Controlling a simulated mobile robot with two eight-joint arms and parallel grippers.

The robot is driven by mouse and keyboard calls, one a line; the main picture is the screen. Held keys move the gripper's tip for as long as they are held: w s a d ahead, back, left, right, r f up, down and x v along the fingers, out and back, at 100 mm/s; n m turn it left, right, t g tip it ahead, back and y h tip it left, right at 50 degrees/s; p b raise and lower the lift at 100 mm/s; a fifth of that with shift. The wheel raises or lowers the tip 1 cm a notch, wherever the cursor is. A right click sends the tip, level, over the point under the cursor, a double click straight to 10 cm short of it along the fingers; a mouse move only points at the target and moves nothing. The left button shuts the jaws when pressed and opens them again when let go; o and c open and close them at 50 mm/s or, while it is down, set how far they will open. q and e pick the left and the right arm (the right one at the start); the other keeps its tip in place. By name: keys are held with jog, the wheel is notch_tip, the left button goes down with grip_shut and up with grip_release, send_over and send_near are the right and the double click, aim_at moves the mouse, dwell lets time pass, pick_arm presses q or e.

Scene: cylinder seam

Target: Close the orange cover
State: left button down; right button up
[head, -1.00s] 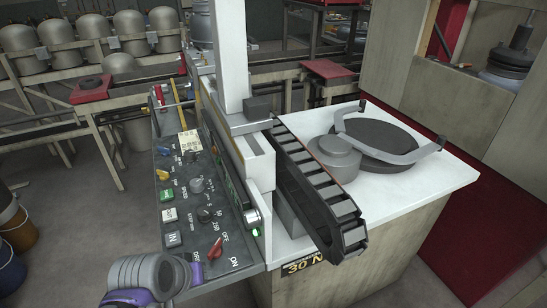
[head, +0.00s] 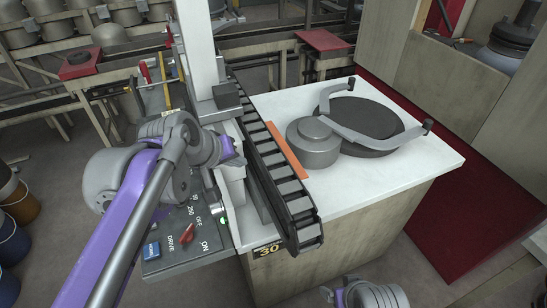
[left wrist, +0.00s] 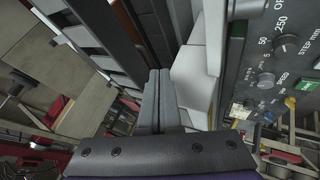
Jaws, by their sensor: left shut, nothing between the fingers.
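The orange cover (head: 287,150) shows in the head view as a narrow orange strip on the white table top, between the dark cable chain and the grey round parts. Its full shape cannot be made out. My left arm reaches in from the left over the control panel (head: 178,235), with its wrist just left of the cable chain and apart from the orange strip. In the left wrist view my left gripper (left wrist: 158,75) is shut and empty, its two grey fingers together beside a pale machine part.
The cable chain (head: 280,185) lies between my left wrist and the orange strip. A white column (head: 197,50) rises behind the wrist. A grey two-armed handle (head: 375,138) lies over a dark disc at the right. The table's front right corner is clear.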

pick_arm(q)
jog(key=x, duration=1)
jog(key=shift+w+d+r+b, duration=0.3)
jog(key=shift+d, duration=0.1)
pick_arm(e)
jog(key=shift+d+f, duration=0.2)
jog(key=shift+f, duration=0.05)
jog(key=shift+r, duration=0.1)
